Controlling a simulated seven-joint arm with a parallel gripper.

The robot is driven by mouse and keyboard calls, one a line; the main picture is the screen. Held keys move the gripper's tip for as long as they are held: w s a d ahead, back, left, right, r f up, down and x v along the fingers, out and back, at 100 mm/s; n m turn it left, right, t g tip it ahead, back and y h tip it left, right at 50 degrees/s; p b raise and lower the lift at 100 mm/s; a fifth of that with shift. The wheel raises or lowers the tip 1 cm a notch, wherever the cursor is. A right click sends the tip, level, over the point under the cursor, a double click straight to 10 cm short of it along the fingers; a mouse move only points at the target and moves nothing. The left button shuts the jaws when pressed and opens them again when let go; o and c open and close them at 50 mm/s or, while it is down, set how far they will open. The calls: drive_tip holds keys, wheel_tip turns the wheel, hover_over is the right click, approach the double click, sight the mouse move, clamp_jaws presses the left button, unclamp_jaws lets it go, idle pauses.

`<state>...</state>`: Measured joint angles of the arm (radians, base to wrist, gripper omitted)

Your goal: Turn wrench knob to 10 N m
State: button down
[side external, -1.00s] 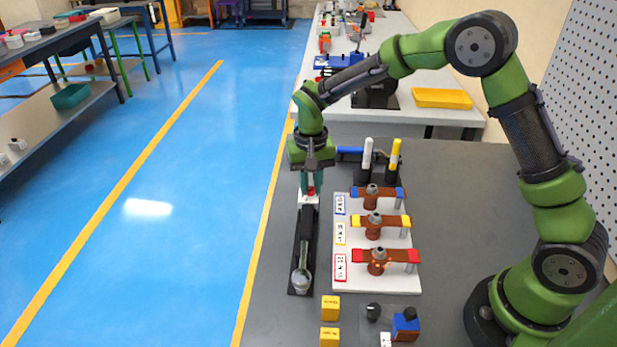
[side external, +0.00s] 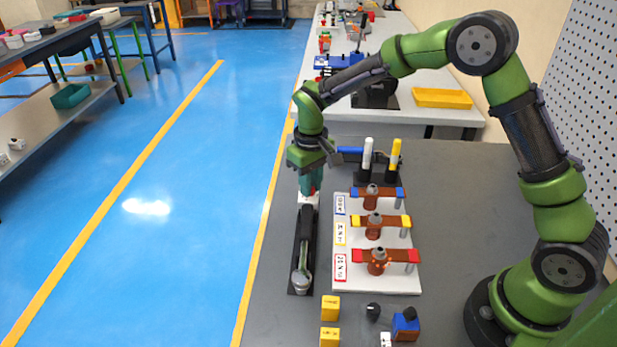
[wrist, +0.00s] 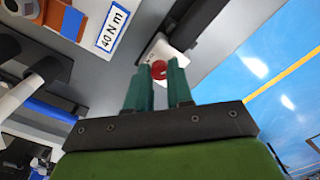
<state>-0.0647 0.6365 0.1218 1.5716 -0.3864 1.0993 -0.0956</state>
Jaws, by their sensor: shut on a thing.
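The wrench (side external: 305,252) lies lengthwise in a narrow black tray (side external: 292,287) near the bench's left edge, its metal head toward the camera. A red knob (wrist: 159,69) is at the far end of its handle, by a white block (wrist: 166,48). My gripper (side external: 311,190) points down over that end. In the wrist view the two green fingers of my gripper (wrist: 157,75) are shut on the red knob, one on each side. No reading of the knob's setting shows.
Right of the wrench, a white board (side external: 382,283) carries blue, yellow and red-ended copper bars with posts. The blue-framed label (wrist: 112,28) reads 40 N m. White and yellow-handled tools (side external: 394,158) stand behind. Yellow blocks (side external: 330,308) sit in front.

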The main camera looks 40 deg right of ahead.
idle(0.3)
drive_tip(key=c, duration=1)
unclamp_jaws()
drive_tip(key=shift+r, duration=0.1)
wheel_tip(320, 180, up, 17)
